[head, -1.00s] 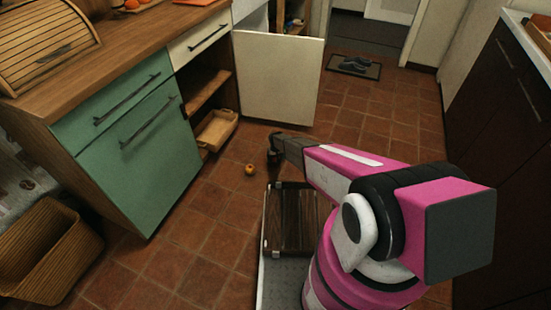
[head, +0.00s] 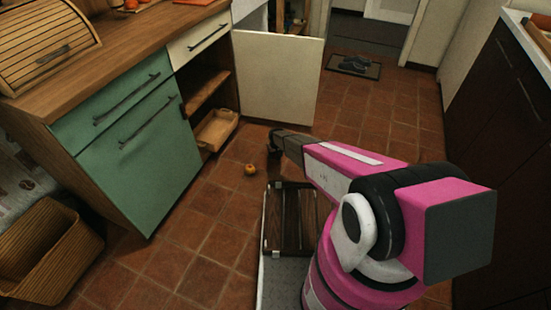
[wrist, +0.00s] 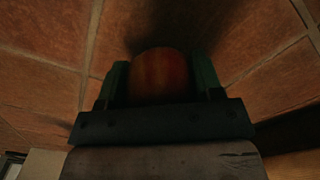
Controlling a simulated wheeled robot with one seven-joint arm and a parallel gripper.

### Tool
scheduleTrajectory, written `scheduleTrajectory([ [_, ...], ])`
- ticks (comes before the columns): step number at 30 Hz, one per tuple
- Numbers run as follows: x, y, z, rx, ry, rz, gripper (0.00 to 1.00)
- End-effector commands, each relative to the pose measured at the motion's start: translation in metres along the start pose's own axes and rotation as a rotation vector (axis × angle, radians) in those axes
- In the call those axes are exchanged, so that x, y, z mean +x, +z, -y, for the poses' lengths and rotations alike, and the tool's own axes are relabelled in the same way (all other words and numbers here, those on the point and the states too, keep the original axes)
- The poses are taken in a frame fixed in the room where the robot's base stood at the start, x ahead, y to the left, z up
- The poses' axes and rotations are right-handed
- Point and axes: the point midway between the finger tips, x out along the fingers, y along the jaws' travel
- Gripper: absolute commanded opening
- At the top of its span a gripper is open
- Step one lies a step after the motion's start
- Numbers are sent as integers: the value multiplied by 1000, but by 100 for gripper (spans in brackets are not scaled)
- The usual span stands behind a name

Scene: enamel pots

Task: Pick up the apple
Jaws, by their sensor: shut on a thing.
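The apple (wrist: 160,77) is a rounded red-orange shape between the two fingers of my gripper (wrist: 161,70) in the wrist view. The fingers are shut on its sides. Tiled floor shows behind it, and I cannot tell how far it is from the tiles. In the head view my gripper (head: 274,152) is a dark shape low over the floor, just right of a small orange fruit; the apple in its jaws cannot be made out there.
The small orange fruit (head: 250,169) lies on the tiles. A wooden box (head: 216,130) sits at the open cabinet, beside its cream door (head: 278,80). A wicker basket (head: 45,250) stands at the lower left. A dark mat (head: 352,65) lies farther back. Tiles at right are clear.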

Motion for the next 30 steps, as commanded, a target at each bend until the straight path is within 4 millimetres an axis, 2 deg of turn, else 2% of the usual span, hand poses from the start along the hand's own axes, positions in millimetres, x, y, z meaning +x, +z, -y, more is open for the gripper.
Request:
scheduleTrajectory([
  [2, -17, 2, 0, 0, 0, -1, 33],
  [9, -47, 33, 42, -3, 0, 0, 33],
  [18, -76, 60, 83, -1, 0, -1, 33],
  [24, -84, 67, 94, 0, 0, 0, 33],
  [30, -91, 67, 94, 3, 0, -1, 33],
])
